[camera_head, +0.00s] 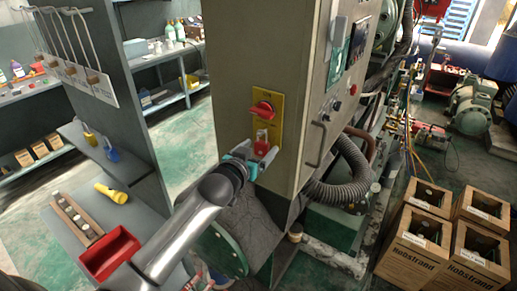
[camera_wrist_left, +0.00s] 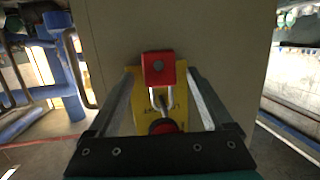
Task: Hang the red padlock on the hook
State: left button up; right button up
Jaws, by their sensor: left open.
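The red padlock (camera_head: 262,147) hangs by its shackle at the yellow switch plate (camera_head: 268,97) on the cabinet side, below a red rotary switch (camera_head: 262,109). In the left wrist view the padlock's red body (camera_wrist_left: 159,69) and pale shackle show, with the red switch knob (camera_wrist_left: 163,127) nearer the gripper base. My left gripper (camera_head: 252,155) is open, with one finger on either side of the padlock; contact is unclear. A yellow padlock (camera_head: 90,136) and a blue padlock (camera_head: 111,152) hang on the grey panel at left. A free hook there is too small to make out.
A bench (camera_head: 58,226) at left holds a red bin (camera_head: 109,254), a yellow flashlight (camera_head: 111,193) and a rack of small bottles (camera_head: 77,219). A cabinet handle (camera_head: 316,145) and grey corrugated hose (camera_head: 346,176) lie right of the gripper.

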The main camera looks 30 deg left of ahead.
pick_arm(q)
jog(key=shift+s, duration=0.15)
jog(key=s+r, duration=0.3)
jog(key=s, duration=1.1)
jog(key=shift+s+d+b, duration=0.3)
jog(key=shift+s, duration=0.05)
jog(key=s+f+g+b, duration=0.4)
jog(key=f, duration=1.6)
jog(key=s+f+g+b, duration=0.3)
jog(key=f+b, duration=0.1)
jog(key=f, duration=1.7)
jog(key=s+d+f+m+g+b, duration=0.1)
jog(key=s+d+f+g+b, duration=0.2)
jog(key=s+f, duration=1.1)
jog(key=s+d+f+m+g+b, duration=0.1)
jog(key=s+d+f+g+b, duration=0.2)
jog(key=s+f, duration=1.1)
jog(key=shift+s+d+m+g+h+b, duration=0.35)
jog(key=shift+s+g+b, duration=0.5)
jog(key=shift+b, duration=0.35)
jog(key=shift+w, duration=0.15)
